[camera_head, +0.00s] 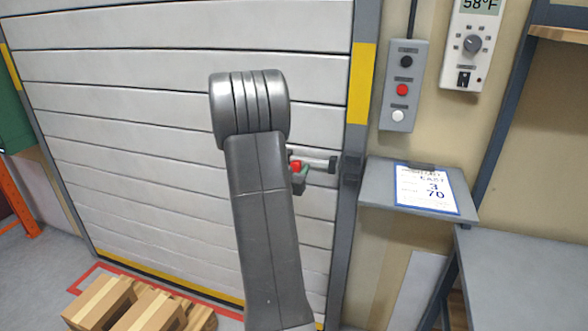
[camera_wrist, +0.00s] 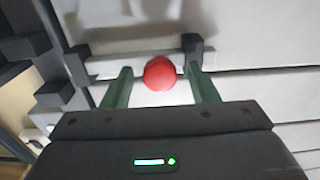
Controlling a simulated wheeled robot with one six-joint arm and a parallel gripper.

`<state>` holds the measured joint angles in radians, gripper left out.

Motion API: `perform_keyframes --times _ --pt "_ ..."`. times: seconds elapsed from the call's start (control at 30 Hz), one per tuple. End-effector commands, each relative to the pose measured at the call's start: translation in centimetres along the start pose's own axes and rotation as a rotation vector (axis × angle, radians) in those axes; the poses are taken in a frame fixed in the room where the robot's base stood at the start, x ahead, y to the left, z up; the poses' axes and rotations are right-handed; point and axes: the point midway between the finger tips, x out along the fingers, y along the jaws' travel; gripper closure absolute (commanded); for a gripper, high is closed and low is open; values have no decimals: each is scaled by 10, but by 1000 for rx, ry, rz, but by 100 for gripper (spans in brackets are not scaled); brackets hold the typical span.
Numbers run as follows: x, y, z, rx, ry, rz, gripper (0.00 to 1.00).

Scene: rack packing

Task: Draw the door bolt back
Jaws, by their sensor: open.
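The door bolt is a grey horizontal rod (camera_head: 318,163) on the white slatted door, with a red knob (camera_head: 296,166). In the wrist view the rod (camera_wrist: 110,67) runs between dark brackets, and the round red knob (camera_wrist: 160,75) stands out from it. My gripper (camera_head: 300,180) is at the bolt, partly hidden behind my arm in the head view. In the wrist view its two green fingers (camera_wrist: 160,68) are apart, one on each side of the knob, with gaps visible. I cannot tell whether the rod's end sits inside the dark keeper (camera_head: 350,168) on the door frame.
A grey shelf (camera_head: 378,197) with a paper label (camera_head: 425,190) juts out right of the frame. A button box (camera_head: 402,85) and a thermostat (camera_head: 472,45) hang above. Cardboard boxes (camera_head: 100,303) sit on a pallet at lower left. A grey table (camera_head: 530,260) stands at right.

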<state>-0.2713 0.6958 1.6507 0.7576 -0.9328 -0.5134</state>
Motion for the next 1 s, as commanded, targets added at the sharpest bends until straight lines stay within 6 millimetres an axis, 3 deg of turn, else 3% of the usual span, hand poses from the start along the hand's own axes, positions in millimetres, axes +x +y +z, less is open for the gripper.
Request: perform_keyframes --times 0.17,0.43,1.0 --pt "0 0 0 0 0 0 46" --pt "0 0 0 1 0 0 99" --pt "0 8 0 1 1 2 100"
